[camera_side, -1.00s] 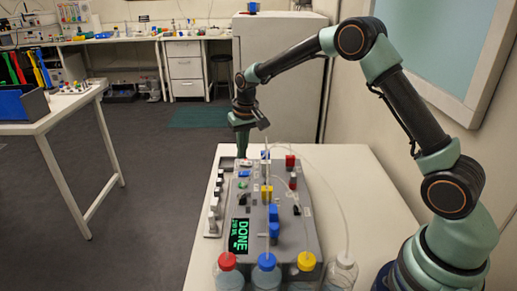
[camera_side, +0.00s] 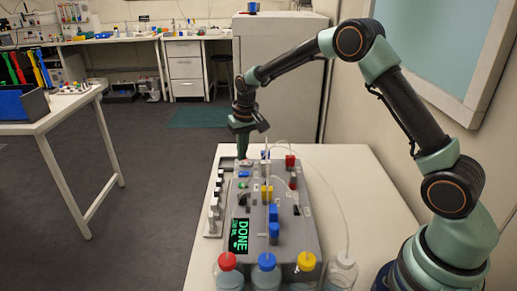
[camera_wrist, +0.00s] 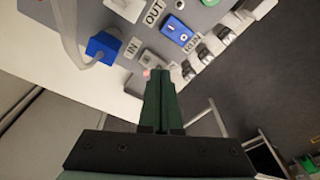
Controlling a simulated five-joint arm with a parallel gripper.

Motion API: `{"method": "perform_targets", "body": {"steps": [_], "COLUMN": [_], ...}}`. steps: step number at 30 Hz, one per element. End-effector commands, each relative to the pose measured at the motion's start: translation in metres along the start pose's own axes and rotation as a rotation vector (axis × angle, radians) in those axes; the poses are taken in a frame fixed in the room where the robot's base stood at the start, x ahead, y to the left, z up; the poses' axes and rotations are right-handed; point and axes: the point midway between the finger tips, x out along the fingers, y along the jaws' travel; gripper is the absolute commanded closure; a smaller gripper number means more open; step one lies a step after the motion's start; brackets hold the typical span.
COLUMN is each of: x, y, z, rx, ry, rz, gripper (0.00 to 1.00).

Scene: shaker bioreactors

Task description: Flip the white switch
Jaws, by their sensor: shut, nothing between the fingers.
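A grey-white switch (camera_wrist: 153,61) sits near the far end of the grey device panel, with a small red light (camera_wrist: 146,74) beside it. My gripper (camera_wrist: 161,70) is shut and empty, with its green fingertips right at the switch in the wrist view. The tips partly hide it, and I cannot tell whether they touch it or which way it is set. In the side view my gripper (camera_side: 243,155) points down at the far end of the bioreactor panel (camera_side: 286,205). The switch is too small to make out clearly there.
A blue module (camera_wrist: 177,30) and a blue tube connector (camera_wrist: 103,47) flank the switch. A green display (camera_side: 240,236) reads "DONE". Bottles with red (camera_side: 227,261), blue (camera_side: 266,261) and yellow (camera_side: 306,261) caps stand at the near end. Thin tubes arch over the panel.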

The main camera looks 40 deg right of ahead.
Motion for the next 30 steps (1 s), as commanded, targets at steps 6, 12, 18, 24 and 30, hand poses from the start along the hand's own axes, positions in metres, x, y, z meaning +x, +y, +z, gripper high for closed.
{"method": "perform_targets", "body": {"steps": [6, 12, 18, 24, 30], "x": [0.003, 0.006, 0.008, 0.011, 0.006], "y": [0.0, 0.0, 0.0, 0.0, 0.0], "z": [0.001, 0.001, 0.001, 0.002, 0.001], "rx": [0.0, 0.0, 0.0, 0.0, 0.0], "ry": [0.0, 0.0, 0.0, 0.0, 0.001], "rz": [0.0, 0.0, 0.0, 0.0, 0.0], "gripper": [1.0, 1.0, 1.0, 1.0, 1.0]}}
